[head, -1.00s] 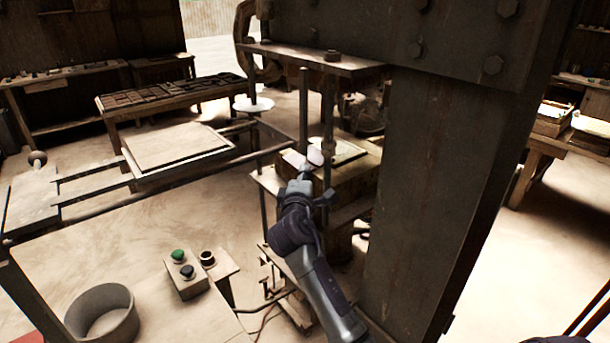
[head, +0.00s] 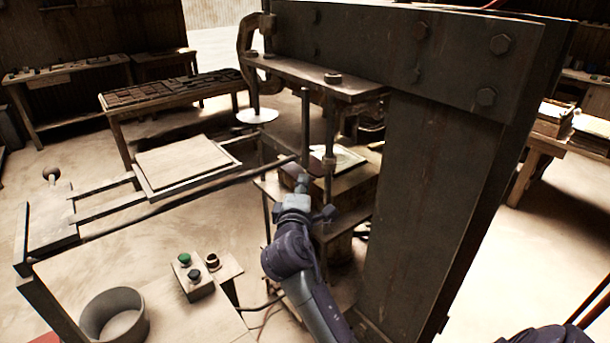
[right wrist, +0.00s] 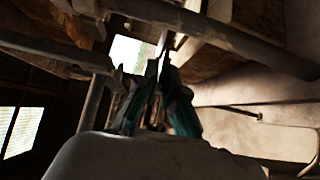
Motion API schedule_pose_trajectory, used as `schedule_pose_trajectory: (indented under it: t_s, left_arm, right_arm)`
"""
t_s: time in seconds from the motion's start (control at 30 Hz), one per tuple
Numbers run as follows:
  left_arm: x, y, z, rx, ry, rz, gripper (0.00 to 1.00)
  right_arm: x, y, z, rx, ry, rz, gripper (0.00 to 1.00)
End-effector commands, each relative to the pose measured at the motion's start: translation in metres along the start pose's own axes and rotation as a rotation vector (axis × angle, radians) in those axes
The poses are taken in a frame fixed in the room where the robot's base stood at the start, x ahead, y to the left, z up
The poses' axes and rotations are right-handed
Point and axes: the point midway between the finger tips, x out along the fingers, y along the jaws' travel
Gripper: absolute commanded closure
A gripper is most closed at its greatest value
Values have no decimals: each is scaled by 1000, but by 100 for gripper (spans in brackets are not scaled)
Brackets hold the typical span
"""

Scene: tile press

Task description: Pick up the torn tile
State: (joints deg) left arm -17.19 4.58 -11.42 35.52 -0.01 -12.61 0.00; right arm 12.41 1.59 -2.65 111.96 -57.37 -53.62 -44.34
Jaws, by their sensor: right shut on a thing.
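My right gripper (head: 302,180) reaches in at the front of the press, just left of a front guide rod. It is shut on a thin, dark reddish piece, seen nearly edge-on, which I take for the torn tile (head: 291,168). In the right wrist view the fingers (right wrist: 163,70) close together on its narrow edge (right wrist: 166,42). Its tear and full outline cannot be made out. My left gripper is not in view.
The press's heavy column (head: 430,200) stands close on the right, and guide rods (head: 329,140) rise beside the gripper. A long bar (head: 215,180) and a sliding tray (head: 190,183) lie to the left. A button box (head: 192,278) and a round bowl (head: 115,318) are in front.

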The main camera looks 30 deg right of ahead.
Motion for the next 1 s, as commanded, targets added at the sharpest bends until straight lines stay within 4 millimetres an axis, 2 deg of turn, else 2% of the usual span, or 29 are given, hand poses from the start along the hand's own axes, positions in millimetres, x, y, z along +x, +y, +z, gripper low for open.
schedule_pose_trajectory:
  t_s: [0.1, 0.5, 1.0]
  left_arm:
    - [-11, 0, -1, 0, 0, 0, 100]
    - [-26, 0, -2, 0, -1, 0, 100]
    - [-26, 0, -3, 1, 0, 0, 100]
  right_arm:
    - [-18, 10, 0, 3, 0, -1, 100]
    - [-68, 26, 1, 0, -2, 0, 100]
    - [-72, 28, 2, -1, -7, 4, 100]
